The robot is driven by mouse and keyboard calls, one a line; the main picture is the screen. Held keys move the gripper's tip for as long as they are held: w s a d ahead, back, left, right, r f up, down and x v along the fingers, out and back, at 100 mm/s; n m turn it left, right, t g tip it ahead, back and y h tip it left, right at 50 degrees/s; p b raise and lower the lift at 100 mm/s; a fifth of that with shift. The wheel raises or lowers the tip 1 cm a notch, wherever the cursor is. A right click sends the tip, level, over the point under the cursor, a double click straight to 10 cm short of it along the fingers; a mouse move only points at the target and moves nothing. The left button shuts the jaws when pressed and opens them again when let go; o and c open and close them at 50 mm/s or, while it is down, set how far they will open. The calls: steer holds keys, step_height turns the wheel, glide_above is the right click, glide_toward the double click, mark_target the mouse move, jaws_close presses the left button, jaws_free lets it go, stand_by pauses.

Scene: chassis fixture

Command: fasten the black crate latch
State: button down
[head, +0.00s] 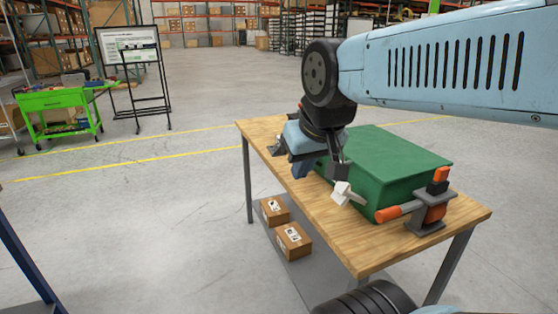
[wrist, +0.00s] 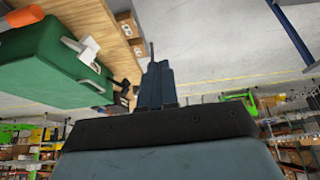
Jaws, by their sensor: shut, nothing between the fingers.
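A green crate (head: 395,160) lies on the wooden table; it also shows at the upper left of the wrist view (wrist: 60,65). A white latch-like piece (head: 342,193) sticks out from its front side, and it also shows in the wrist view (wrist: 82,47). A second pale lever (wrist: 92,86) shows farther along the same side. I cannot make out a clearly black latch on the crate. My gripper (head: 301,168) is shut and empty, in front of the crate's left part, apart from the white piece. Its fingers point away in the wrist view (wrist: 153,62).
A grey clamp with orange handles (head: 430,210) stands at the table's right end. A dark fixture (head: 277,149) sits at the left end. Cardboard boxes (head: 292,241) lie on the shelf below the tabletop (head: 258,128). The floor in front of the table is open.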

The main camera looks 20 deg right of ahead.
steer(key=w+d+f+n+g+h, duration=0.4)
steer(key=w+f, duration=0.2)
steer(key=w, duration=0.5)
steer(key=w+d+f+n+g+h, duration=0.4)
steer(key=w+f, duration=0.2)
steer(key=w, duration=0.5)
steer(key=w+a+f+n+t+h, duration=0.25)
steer(key=w+f+n+h, duration=0.9)
steer(key=w, duration=0.65)
steer(key=shift+m+h, duration=0.25)
steer(key=shift+m, duration=0.6)
steer(key=d, duration=0.3)
steer(key=d+r, duration=0.1)
steer(key=d, duration=0.6)
steer(key=shift+s+d+r, duration=0.2)
steer(key=shift+d+r, duration=0.4)
steer(key=shift+r, duration=0.15)
